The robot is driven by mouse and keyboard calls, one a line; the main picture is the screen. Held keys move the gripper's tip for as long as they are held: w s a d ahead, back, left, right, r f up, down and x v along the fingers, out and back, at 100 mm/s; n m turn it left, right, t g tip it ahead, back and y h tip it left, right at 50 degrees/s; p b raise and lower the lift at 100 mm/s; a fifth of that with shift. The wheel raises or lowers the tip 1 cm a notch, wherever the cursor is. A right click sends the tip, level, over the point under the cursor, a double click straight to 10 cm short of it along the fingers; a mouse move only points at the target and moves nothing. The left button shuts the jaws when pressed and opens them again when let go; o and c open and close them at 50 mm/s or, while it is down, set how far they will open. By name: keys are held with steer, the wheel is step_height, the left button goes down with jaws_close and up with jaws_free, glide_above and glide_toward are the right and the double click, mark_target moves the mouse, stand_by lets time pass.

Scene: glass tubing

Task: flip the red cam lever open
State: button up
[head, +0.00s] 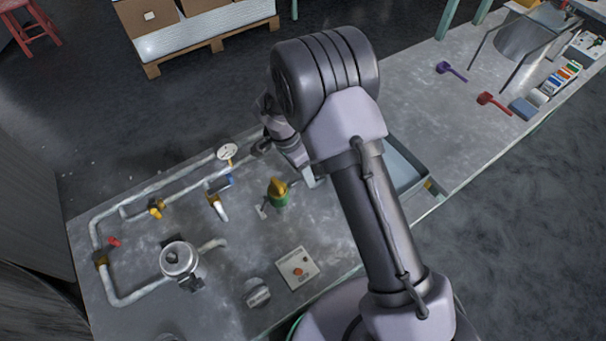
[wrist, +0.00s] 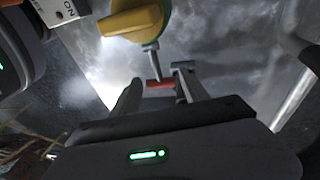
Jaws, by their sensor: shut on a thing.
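In the wrist view a small red piece, which looks like the red cam lever (wrist: 159,84), sits between the fingertips of my gripper (wrist: 160,86). The fingers are shut on it. A thin metal stem meets it from above, below a yellow knob (wrist: 134,20). In the head view my arm hides the red lever, and my fingertips cannot be made out. The yellow-topped green fitting (head: 278,191) stands on the bench beside my wrist.
Pale piping (head: 150,289) with a gauge (head: 227,152) and a small red handle (head: 114,242) fills the bench's left part. A control box (head: 297,268) stands near the front. A shallow tray (head: 405,167) lies behind my arm. Purple (head: 451,71) and red (head: 494,103) tools lie at the right.

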steer(key=o, duration=1.3)
steer(key=shift+o, duration=0.2)
steer(key=s+p+v, duration=0.1)
steer(key=p+v, duration=0.5)
steer(key=v, duration=1.1)
steer(key=shift+w+a+r, duration=0.15)
steer(key=shift+w+r, duration=0.1)
steer(key=shift+w, duration=0.25)
